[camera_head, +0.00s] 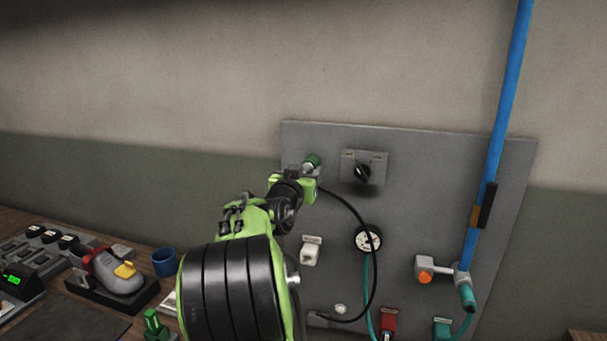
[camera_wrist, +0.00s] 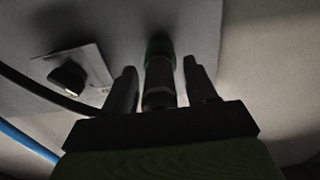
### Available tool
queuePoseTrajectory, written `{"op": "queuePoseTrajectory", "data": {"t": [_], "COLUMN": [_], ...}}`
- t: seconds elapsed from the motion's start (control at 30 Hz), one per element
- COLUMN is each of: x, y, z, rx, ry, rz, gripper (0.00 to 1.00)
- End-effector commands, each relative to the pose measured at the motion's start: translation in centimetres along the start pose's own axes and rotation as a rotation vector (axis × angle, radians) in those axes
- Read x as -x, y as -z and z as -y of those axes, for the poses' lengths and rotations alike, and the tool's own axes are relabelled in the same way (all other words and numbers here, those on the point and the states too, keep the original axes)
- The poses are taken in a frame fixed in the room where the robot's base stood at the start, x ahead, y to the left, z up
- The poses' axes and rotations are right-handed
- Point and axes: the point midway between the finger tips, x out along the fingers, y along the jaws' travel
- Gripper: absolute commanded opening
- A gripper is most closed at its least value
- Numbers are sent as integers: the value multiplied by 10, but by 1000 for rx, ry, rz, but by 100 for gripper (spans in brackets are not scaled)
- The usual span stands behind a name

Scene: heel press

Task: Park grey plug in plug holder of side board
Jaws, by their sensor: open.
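The grey side board (camera_head: 430,180) stands against the wall. My gripper (camera_head: 304,171) is at its upper left corner. In the wrist view, my gripper (camera_wrist: 160,68) has its fingers apart, one on each side of the dark grey plug (camera_wrist: 159,84), with a visible gap on both sides. The plug's far end meets a green ring (camera_wrist: 159,47) at the board; the green part also shows in the head view (camera_head: 313,159). How deep the plug sits there is hard to tell. A black cable (camera_head: 366,225) hangs from near my gripper down to the board's lower part.
Right of my gripper is a black rotary switch (camera_head: 363,171), also in the wrist view (camera_wrist: 68,77). A shoe (camera_head: 118,271) sits on the bench at left.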

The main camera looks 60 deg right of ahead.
Motion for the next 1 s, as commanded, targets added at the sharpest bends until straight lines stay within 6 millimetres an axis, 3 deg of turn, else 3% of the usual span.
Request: {"op": "queuePoseTrajectory", "data": {"t": [0.67,1.0], "x": [0,0], "y": [0,0], "z": [0,0], "rx": [0,0], "ry": [0,0], "rz": [1,0], "gripper": [57,8]}}
